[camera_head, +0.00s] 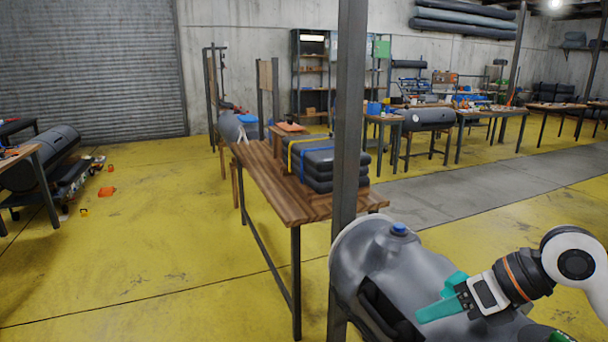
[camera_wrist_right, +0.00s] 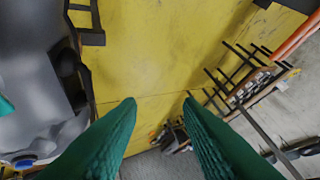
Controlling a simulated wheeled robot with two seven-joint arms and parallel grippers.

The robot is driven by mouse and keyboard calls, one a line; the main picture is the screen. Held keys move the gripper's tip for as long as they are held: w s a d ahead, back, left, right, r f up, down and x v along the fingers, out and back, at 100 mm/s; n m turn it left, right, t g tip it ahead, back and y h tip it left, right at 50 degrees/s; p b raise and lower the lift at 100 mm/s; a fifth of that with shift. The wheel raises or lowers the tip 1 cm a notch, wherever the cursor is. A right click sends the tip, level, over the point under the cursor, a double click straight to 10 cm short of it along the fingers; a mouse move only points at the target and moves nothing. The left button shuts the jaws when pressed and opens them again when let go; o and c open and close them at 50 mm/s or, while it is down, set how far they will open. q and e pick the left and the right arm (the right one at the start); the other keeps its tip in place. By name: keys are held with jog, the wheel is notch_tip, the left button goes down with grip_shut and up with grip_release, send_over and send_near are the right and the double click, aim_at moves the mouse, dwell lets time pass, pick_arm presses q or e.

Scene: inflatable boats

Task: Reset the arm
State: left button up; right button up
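My right gripper (camera_head: 437,300) reaches in from the right in the head view, with teal fingers pointing left. It appears in front of a grey inflatable boat (camera_head: 375,262); I cannot tell whether it touches the boat. In the right wrist view the two green fingers of the right gripper (camera_wrist_right: 159,101) stand apart with nothing between them. The grey boat (camera_wrist_right: 32,75) also shows at the left of that view.
A dark metal post (camera_head: 348,120) stands in front of a wooden table (camera_head: 270,190) bearing folded dark boats (camera_head: 325,165). The yellow floor (camera_head: 150,240) at left is largely clear. A rack with bars (camera_wrist_right: 240,85) shows at right in the wrist view.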

jog(key=s+a+r+m+t+y, duration=0.2)
jog(key=a+r+m+t+y, duration=0.5)
jog(key=a+m+y, duration=0.35)
jog(key=w+d+f+m+t+h, duration=0.1)
jog(key=d+f+m+t+h, duration=0.2)
jog(key=d+f+m+h, duration=0.6)
jog(key=d+f+m+t+h, duration=0.2)
jog(key=d+f+m+h, duration=0.2)
jog(key=f+m+h, duration=0.95)
jog(key=s+a+f+m+g+y, duration=0.15)
jog(key=s+f+m+g, duration=0.25)
jog(key=s+f+g, duration=0.45)
jog(key=s+a+f+m+g+y, duration=0.1)
jog(key=s+f+m+g+y, duration=0.4)
jog(key=s, duration=0.7)
notch_tip(320, 180, down, 28)
jog(key=s+n+h, duration=0.1)
jog(key=n+h, duration=0.1)
pick_arm(q)
jog(key=shift+s+a, duration=0.35)
jog(key=shift+s, duration=0.1)
pick_arm(e)
jog(key=s+d+f+g, duration=0.1)
jog(key=s+d+f, duration=0.2)
jog(key=s+f, duration=1.2)
jog(key=shift+s, duration=0.75)
